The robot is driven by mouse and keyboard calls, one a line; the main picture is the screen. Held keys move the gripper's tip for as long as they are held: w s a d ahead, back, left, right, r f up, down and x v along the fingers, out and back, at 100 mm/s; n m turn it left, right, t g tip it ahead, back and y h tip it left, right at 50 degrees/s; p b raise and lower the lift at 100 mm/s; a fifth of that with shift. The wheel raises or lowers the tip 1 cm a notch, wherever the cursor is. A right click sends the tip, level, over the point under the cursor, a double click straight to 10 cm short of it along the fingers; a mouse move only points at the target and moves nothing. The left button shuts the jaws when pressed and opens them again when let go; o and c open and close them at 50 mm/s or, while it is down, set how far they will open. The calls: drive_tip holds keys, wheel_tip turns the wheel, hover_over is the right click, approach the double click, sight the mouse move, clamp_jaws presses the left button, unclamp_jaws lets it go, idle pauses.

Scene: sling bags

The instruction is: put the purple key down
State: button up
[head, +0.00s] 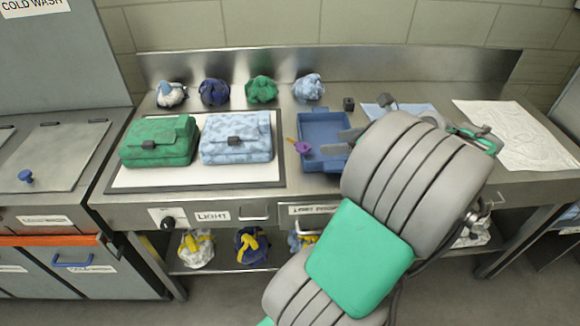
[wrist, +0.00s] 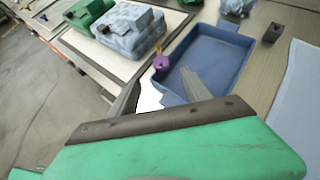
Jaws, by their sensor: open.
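The purple key (head: 302,148) has a purple head and a small orange end. It shows at the left rim of the shallow blue tray (head: 325,122), and also in the wrist view (wrist: 160,62) at the rim of the tray (wrist: 235,40). I cannot tell whether it lies on the rim or just beside it. My gripper (head: 338,142) is open, with its grey fingers over the right part of the tray, to the right of the key and apart from it. Nothing shows between the fingers. My arm hides the tray's lower right part.
A green bag (head: 158,142) and a pale blue bag (head: 236,138) lie on a white framed panel left of the tray. Several small cloth bundles stand along the back. A small dark block (head: 348,103) is behind the tray. White paper (head: 515,135) lies at right.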

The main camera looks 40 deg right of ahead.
drive_tip(key=w+a+f+n+g, duration=0.3)
drive_tip(key=w+a+n, duration=0.4)
drive_tip(key=a+n, duration=0.25)
drive_tip(key=s+a+f+n+g, duration=0.1)
drive_tip(key=a+n+g, duration=0.1)
drive_tip(key=a+n, duration=0.6)
drive_tip(key=s+a+f+n+g, duration=0.2)
drive_tip(key=a+n, duration=0.7)
drive_tip(key=a, duration=0.2)
drive_tip(key=shift+s+a+f+h, duration=0.2)
drive_tip(key=shift+s+a+h, duration=0.05)
drive_tip(key=shift+a+h, duration=0.15)
drive_tip(key=shift+o, duration=0.5)
drive_tip(key=s+a+f+n+g+h, duration=0.1)
drive_tip(key=s+a+n, duration=0.2)
drive_tip(key=s+n, duration=0.2)
drive_tip(key=shift+a+n, duration=0.2)
drive_tip(key=shift+n, duration=1.05)
drive_tip(key=n+t+p, duration=0.2)
approach(303, 146)
drive_tip(key=shift+y, duration=0.3)
drive_tip(key=x, duration=0.8)
drive_tip(key=shift+d+p, duration=0.25)
drive_tip(key=shift+p, duration=0.1)
drive_tip(key=shift+r, duration=0.1)
